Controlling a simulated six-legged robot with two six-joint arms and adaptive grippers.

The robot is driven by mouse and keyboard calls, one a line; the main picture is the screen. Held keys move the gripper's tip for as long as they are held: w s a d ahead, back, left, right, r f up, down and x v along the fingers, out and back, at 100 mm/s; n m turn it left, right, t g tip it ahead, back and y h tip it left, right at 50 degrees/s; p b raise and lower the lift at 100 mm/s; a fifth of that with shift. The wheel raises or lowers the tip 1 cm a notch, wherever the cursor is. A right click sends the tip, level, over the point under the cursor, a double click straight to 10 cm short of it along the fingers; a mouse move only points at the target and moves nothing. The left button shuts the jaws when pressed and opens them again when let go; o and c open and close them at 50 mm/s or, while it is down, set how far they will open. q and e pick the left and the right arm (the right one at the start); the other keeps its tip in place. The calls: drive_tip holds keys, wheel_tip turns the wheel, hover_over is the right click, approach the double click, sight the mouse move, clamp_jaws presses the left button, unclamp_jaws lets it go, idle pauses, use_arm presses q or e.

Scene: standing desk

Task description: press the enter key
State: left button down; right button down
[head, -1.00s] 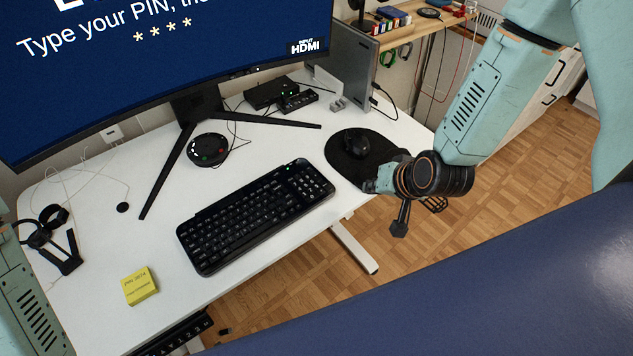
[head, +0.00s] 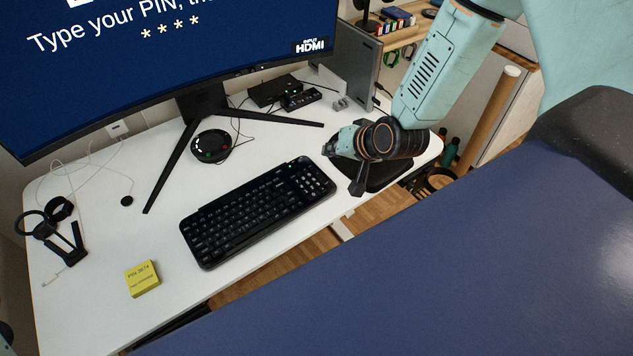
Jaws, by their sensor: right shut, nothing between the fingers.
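The black keyboard (head: 257,212) lies on the white desk, angled up to the right, with its number pad at the right end. The enter key is too small to pick out. The monitor (head: 170,60) shows "Type your PIN" with several asterisks. My right gripper (head: 342,168) is shut and empty, just right of the keyboard's number pad end and over the mouse mat (head: 385,180). It hides the mouse and part of the mat. I cannot tell its exact height. My left gripper is not in view.
A yellow note block (head: 142,279) lies at the front left of the desk. A round black device (head: 211,146) sits by the monitor stand (head: 172,170). A black headset-like stand (head: 62,235) is at the far left. Bare desk (head: 120,220) lies left of the keyboard.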

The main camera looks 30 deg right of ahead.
sight(330, 185)
drive_tip(key=f+b, duration=0.7)
drive_tip(key=f, duration=0.1)
drive_tip(key=shift+w+d+f, duration=0.1)
drive_tip(key=shift+w+d, duration=0.05)
drive_tip(key=shift+w, duration=0.1)
drive_tip(key=shift+w+f+b, duration=0.1)
drive_tip(key=shift+f+b, duration=0.3)
drive_tip(key=shift+b, duration=0.2)
drive_tip(key=shift+r, duration=0.1)
idle(0.6)
